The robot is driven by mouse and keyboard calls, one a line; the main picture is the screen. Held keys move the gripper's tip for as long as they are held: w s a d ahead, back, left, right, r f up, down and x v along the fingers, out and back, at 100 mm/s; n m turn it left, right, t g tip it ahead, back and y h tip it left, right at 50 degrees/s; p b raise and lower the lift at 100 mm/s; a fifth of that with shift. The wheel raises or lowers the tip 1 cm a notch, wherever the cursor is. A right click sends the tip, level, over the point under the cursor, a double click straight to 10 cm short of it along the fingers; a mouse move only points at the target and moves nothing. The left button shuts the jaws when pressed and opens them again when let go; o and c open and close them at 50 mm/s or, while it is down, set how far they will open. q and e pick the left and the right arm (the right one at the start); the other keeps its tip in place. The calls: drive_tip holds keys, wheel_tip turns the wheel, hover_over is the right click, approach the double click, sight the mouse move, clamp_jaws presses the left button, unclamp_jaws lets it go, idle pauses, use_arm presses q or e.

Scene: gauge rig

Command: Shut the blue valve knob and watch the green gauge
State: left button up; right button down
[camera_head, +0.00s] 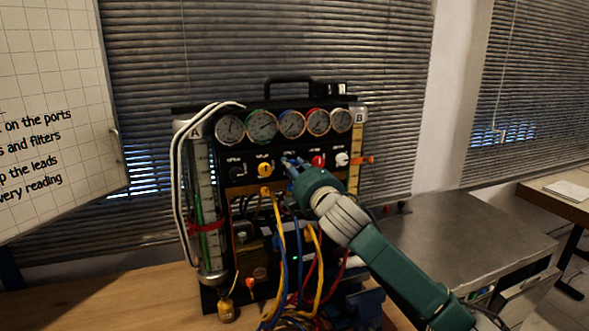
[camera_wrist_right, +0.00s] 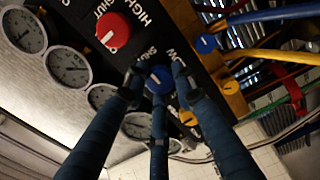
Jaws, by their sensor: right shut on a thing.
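The blue valve knob (camera_wrist_right: 158,79) sits on the black panel between the fingertips of my right gripper in the right wrist view. My right gripper (camera_head: 292,165) is shut on this knob, and its fingers cover most of it in the head view. My right arm comes in from the lower right. The green gauge (camera_head: 262,126), with a green rim, is second from the left in the row above the knobs. Its needle is too small to read. My left gripper is in neither view.
A yellow knob (camera_head: 264,169) is left of the blue one; a red knob (camera_head: 318,161) and a white knob (camera_head: 341,159) are right. Yellow and blue hoses (camera_head: 278,235) hang below. A grey metal worktop (camera_head: 450,235) lies at right.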

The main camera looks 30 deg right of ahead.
drive_tip(key=c, duration=1.6)
unclamp_jaws()
drive_tip(key=shift+a+f, duration=0.15)
drive_tip(key=shift+f, duration=0.1)
drive_tip(key=shift+o, duration=1)
drive_tip(key=shift+r, duration=0.15)
drive_tip(key=v, duration=1.2)
